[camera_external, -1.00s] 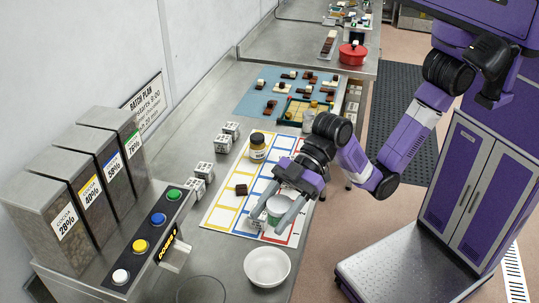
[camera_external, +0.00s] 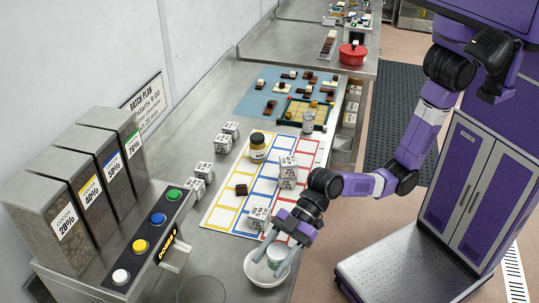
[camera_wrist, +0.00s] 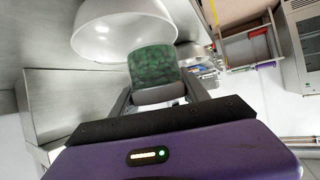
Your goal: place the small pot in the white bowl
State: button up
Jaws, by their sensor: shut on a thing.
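The small pot (camera_external: 276,254), pale with a green band, is held between the two grey fingers of my gripper (camera_external: 269,266). In the wrist view the pot (camera_wrist: 153,75) shows green and mottled between the fingers. The white bowl (camera_external: 255,277) stands on the steel counter near its front end. The pot and fingertips overlap the bowl's opening in the outside view; I cannot tell whether the pot touches the bowl. In the wrist view the bowl (camera_wrist: 105,40) is right beside the pot, its rim partly hidden by it.
A button panel (camera_external: 140,246) with cocoa bins stands at the left. Bare counter surrounds the bowl's left side.

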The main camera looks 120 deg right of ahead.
jog(key=shift+f, duration=0.25)
jog(key=shift+f+b, duration=0.3)
jog(key=shift+f, duration=0.2)
jog(key=shift+f, duration=0.1)
jog(key=o, duration=1.5)
jog(key=shift+c, duration=0.2)
